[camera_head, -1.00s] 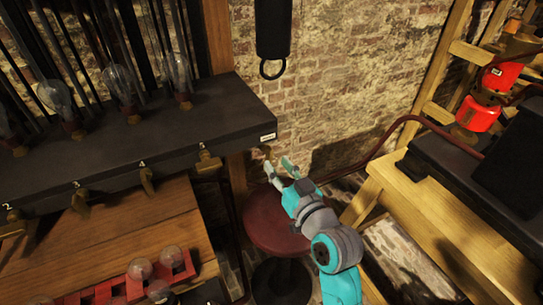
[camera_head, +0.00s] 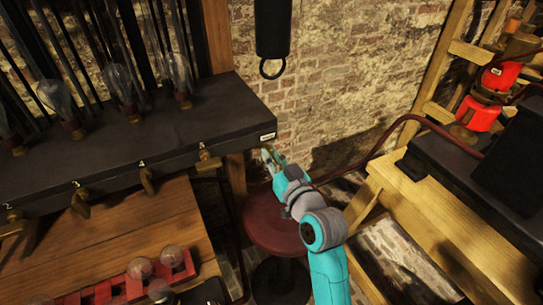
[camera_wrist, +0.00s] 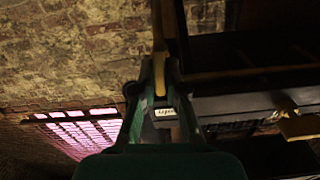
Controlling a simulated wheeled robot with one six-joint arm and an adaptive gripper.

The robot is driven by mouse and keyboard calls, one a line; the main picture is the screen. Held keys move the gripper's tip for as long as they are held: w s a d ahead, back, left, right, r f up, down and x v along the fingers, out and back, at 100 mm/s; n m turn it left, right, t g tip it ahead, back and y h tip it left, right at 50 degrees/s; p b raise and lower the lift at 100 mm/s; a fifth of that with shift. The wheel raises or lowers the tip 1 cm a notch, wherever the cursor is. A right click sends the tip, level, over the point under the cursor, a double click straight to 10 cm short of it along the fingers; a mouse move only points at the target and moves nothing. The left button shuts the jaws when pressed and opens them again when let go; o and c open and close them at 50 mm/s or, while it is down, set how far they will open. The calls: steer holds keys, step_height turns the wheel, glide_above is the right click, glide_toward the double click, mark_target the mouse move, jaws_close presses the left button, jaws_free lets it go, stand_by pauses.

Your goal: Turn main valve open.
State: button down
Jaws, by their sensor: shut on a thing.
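The main valve appears to be the brass handle at the right end of the dark pipe box (camera_head: 130,130). In the wrist view this brass handle (camera_wrist: 159,76) stands between my fingertips. My gripper (camera_head: 270,156) reaches the box's end from the lower right and is shut on the handle; the fingers close around it in the wrist view (camera_wrist: 160,72). In the head view the fingers mostly hide the handle. A small white label (camera_head: 267,136) sits on the box just above; it also shows behind my fingers in the wrist view (camera_wrist: 165,112), too small to read surely.
Several brass taps, such as the rightmost one (camera_head: 207,160), line the box front, close to my gripper. Glass bulbs (camera_head: 118,80) stand on top. A red round stool (camera_head: 272,225) is below my arm. A wooden stand (camera_head: 400,195) is at right.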

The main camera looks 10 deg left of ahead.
steer(key=shift+n, duration=0.7)
steer(key=c, duration=1.2)
jaws_free()
steer(key=v, duration=1.2)
